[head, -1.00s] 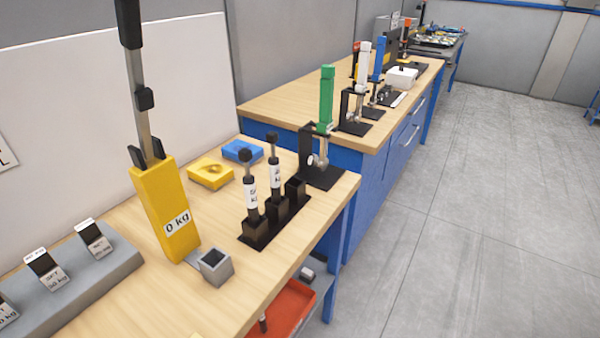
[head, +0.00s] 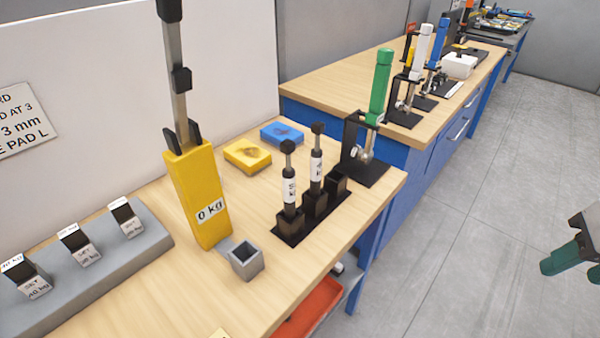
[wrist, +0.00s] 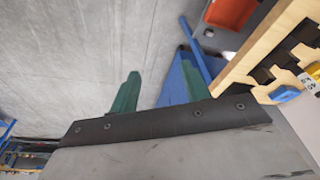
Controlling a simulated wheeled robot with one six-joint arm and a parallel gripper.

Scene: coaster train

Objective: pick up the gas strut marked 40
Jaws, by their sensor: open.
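Two gas struts stand upright in a black holder (head: 286,241) near the bench's right edge: a front strut (head: 290,188) and a rear strut (head: 317,168). Both have white labels, too small to read surely in the head view. A third socket (head: 337,184) in the holder looks empty. In the wrist view, a white label (wrist: 308,82) at the right edge seems to read 40; I cannot tell which strut bears it. My gripper (head: 572,265), with green fingers, is over the floor, well right of the struts. Its open, empty fingers show in the wrist view (wrist: 160,88).
A tall yellow 0 kg device (head: 200,190) stands left of the holder, with a small grey square cup (head: 247,259) beside it. Yellow (head: 247,155) and blue (head: 282,133) blocks lie behind. A black stand with a green-handled clamp (head: 379,88) is close behind the holder.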

